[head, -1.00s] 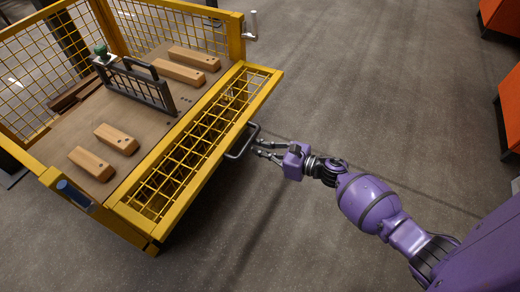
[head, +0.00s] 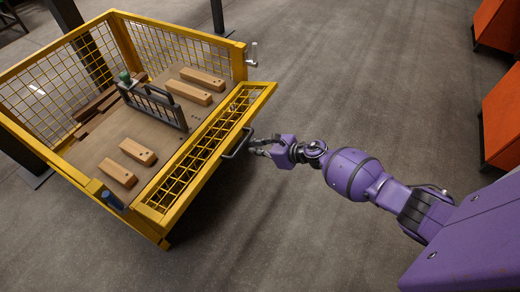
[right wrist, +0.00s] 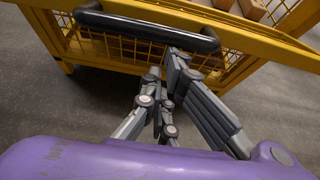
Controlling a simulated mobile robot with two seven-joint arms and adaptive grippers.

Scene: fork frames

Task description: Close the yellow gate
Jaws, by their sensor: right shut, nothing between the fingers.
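The yellow gate (head: 212,143) is a mesh panel along the near right side of a yellow mesh cage. It leans outward, tilted between flat and upright. Its dark bar handle (head: 237,144) is on its outer face; the handle also shows large in the right wrist view (right wrist: 145,32). My right gripper (head: 254,147) is shut and empty, with its fingertips close beside the handle. In the right wrist view the fingers (right wrist: 172,68) reach up to the handle's lower edge; whether they touch it I cannot tell. My left gripper is out of view.
Inside the cage several wooden blocks (head: 189,92) and a grey rack (head: 153,105) stand on a brown floor board. A metal crank (head: 253,52) and a blue knob (head: 112,200) are on the corner posts. Orange cabinets (head: 502,118) stand at right. The grey floor between is clear.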

